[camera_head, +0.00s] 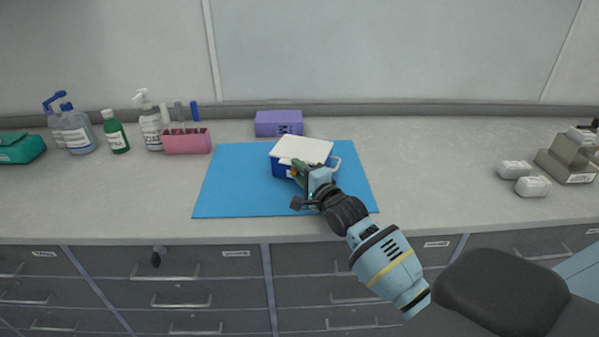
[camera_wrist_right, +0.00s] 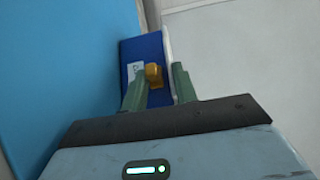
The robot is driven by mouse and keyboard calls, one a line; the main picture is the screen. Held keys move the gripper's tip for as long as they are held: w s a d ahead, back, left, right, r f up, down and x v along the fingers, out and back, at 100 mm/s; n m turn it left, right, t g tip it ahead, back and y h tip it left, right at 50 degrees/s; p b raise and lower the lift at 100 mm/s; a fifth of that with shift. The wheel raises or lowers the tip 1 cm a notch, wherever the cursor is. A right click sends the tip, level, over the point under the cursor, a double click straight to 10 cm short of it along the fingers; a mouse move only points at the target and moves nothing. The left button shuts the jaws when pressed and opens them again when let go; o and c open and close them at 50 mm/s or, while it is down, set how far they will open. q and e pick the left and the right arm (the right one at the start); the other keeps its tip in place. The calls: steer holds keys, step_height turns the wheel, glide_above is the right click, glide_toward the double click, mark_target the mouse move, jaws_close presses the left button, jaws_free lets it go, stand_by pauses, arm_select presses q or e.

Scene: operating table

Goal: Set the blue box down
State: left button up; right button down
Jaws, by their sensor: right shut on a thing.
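The blue box (camera_head: 283,167) has a white lid (camera_head: 303,149) and a handle (camera_head: 337,163) at its right side. It is over the blue mat (camera_head: 235,190), and I cannot tell whether its base touches the mat. My right gripper (camera_head: 300,171) is at the box's front side. In the right wrist view, the green fingers of my right gripper (camera_wrist_right: 158,78) are around an orange latch on the box (camera_wrist_right: 133,52), shut on it. The box's lower front is partly hidden by the gripper. My left gripper is out of view.
A purple box (camera_head: 278,123) stands behind the mat. A pink holder (camera_head: 187,141) and several bottles stand to the left. White packs (camera_head: 532,186) and a grey box (camera_head: 566,160) lie at the far right.

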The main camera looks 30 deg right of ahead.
steer(key=shift+f, duration=0.1)
steer(key=c, duration=1.1)
jaws_free()
steer(key=shift+s+r, duration=0.1)
steer(key=shift+r, duration=0.1)
steer(key=s, duration=1.2)
steer(key=shift+a, duration=0.15)
steer(key=shift+f, duration=0.1)
